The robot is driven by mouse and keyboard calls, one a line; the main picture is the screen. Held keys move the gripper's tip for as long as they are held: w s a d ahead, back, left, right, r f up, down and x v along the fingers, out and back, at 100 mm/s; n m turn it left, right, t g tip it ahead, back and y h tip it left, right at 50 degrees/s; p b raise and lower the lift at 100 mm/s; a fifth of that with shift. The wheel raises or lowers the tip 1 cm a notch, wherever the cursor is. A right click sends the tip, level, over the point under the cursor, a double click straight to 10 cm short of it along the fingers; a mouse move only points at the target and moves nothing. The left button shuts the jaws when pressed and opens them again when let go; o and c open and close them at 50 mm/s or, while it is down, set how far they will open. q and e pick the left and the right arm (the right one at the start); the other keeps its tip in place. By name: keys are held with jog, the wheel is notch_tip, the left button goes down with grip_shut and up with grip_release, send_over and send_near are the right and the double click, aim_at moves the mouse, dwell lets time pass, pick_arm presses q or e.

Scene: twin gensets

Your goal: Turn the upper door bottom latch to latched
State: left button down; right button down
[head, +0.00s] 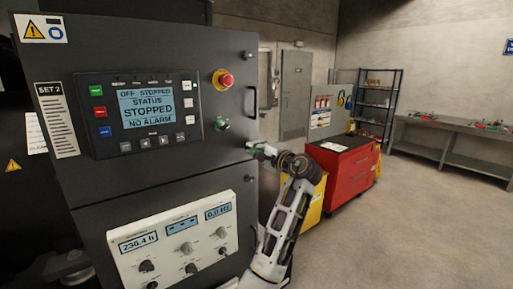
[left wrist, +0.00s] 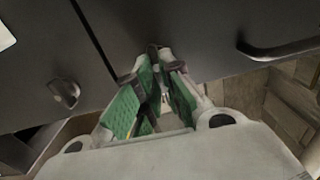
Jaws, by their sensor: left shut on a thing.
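The dark upper door (head: 225,60) carries a control panel. Its bottom latch is mostly hidden by my left gripper (head: 262,150) in the head view, at the door's lower right. In the left wrist view, the small dark bottom latch (left wrist: 153,47) sits between the tips of my left gripper (left wrist: 155,60). The green-padded fingers are closed on it. Its exact angle is hard to tell. My right gripper is not in view.
A door handle (left wrist: 275,48) is to the right in the left wrist view. Another latch (left wrist: 65,93) is on the lower door, across the seam. A red emergency stop (head: 223,80) is above. A red cabinet (head: 345,175) stands behind my arm; open floor lies right.

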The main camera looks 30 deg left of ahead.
pick_arm(q)
jog(key=c, duration=1.6)
grip_release()
jog(key=shift+o, duration=0.2)
jog(key=shift+a, duration=0.1)
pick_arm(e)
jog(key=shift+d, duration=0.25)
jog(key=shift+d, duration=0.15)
pick_arm(q)
jog(key=v, duration=1.2)
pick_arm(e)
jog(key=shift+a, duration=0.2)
pick_arm(q)
jog(key=shift+f, duration=0.1)
